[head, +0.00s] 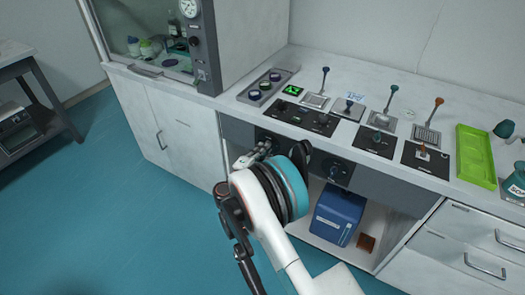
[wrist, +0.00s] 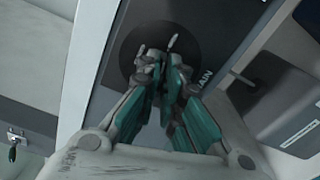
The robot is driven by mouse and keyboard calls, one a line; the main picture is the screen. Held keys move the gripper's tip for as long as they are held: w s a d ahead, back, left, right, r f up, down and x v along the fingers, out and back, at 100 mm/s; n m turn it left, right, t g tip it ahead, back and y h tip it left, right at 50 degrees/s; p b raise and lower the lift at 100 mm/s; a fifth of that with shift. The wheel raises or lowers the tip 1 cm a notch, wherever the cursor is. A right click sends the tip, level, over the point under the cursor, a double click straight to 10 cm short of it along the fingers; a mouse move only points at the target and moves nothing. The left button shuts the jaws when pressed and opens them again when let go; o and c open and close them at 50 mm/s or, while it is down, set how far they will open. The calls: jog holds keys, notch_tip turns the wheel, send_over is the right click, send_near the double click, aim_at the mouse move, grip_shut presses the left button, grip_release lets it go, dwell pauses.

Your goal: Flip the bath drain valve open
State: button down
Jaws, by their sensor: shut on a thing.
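The bath drain valve shows in the wrist view as a round black plate (wrist: 128,37) on a dark panel, with a small grey handle (wrist: 173,42) sticking out. Beside it the letters "AIN" can be read; the rest of the label is hidden. My gripper (wrist: 160,62) is in front of the valve, its fingers closed together on the valve handle. The fingers cover most of the handle, so its exact angle is hard to tell. In the head view my gripper (head: 262,150) is at the dark front panel below the worktop, and my arm hides part of that area.
A second round black valve (head: 336,172) sits to the right on the same panel. A blue box (head: 338,215) and a small brown block (head: 366,243) stand on the shelf below. Levers and a green tray (head: 475,157) are on the worktop (head: 440,108). The floor at left is clear.

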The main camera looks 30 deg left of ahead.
jog(key=shift+m, duration=1.5)
jog(key=c, duration=1.8)
grip_release()
jog(key=shift+o, duration=0.2)
jog(key=shift+s, duration=0.1)
jog(key=s, duration=1.2)
jog(key=shift+a, duration=0.25)
jog(key=shift+w, duration=0.1)
